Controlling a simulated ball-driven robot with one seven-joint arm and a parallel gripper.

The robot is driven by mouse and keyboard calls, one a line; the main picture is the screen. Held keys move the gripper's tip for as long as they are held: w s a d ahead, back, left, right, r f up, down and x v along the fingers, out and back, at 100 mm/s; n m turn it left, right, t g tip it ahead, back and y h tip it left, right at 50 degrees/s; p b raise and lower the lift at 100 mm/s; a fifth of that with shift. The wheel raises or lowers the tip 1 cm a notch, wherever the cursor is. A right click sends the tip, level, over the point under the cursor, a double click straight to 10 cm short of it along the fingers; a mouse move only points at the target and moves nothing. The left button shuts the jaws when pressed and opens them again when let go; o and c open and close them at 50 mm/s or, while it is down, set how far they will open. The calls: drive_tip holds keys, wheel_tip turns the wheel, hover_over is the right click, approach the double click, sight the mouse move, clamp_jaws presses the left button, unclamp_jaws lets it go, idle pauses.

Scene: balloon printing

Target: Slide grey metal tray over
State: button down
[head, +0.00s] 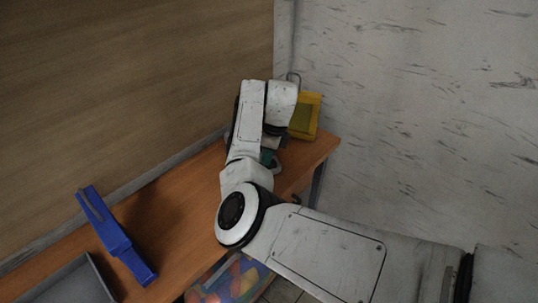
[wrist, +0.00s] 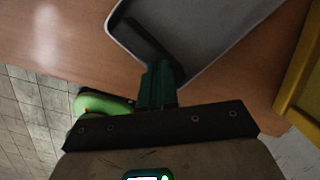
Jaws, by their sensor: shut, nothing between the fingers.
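A grey metal tray (wrist: 215,35) with a pale rim lies on the orange-brown wooden table in the wrist view, cut off by the top edge. My gripper (wrist: 157,72) is shut, with its teal fingers at the tray's near corner. A dark strip, perhaps shadow, runs inside the tray from the fingertips. I cannot tell whether the fingers touch the rim. In the head view my gripper (head: 268,157) is at the table's far right end, mostly behind my arm, which hides most of that tray. Another grey tray (head: 72,284) shows at the lower left, partly cut off.
A yellow container (head: 305,116) stands at the table's far end, also at the right of the wrist view (wrist: 301,75). A blue tool-like object (head: 117,238) lies on the table (head: 165,215). A bin of colourful items (head: 235,278) sits below. A green object (wrist: 102,104) is left of my gripper.

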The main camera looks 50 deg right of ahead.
drive_tip(key=shift+s+f, duration=0.15)
drive_tip(key=shift+f, duration=0.35)
drive_tip(key=shift+s, duration=0.2)
drive_tip(key=s+d+p, duration=0.2)
drive_tip(key=s, duration=0.1)
drive_tip(key=shift+s+r, duration=0.1)
drive_tip(key=shift+s+f, duration=0.1)
drive_tip(key=shift+f, duration=0.1)
drive_tip(key=shift+d+r+p, duration=0.15)
drive_tip(key=shift+r+p, duration=0.65)
drive_tip(key=shift+p, duration=0.05)
drive_tip(key=shift+d+r+p, duration=0.1)
drive_tip(key=shift+r+p, duration=0.1)
drive_tip(key=shift+p, duration=0.15)
drive_tip(key=shift+s+f, duration=0.25)
drive_tip(key=s+d+b, duration=0.2)
drive_tip(key=s+d, duration=0.3)
drive_tip(key=s, duration=0.4)
drive_tip(key=shift+s+d+r, duration=0.2)
drive_tip(key=shift+s+d, duration=0.1)
drive_tip(key=shift+d, duration=0.05)
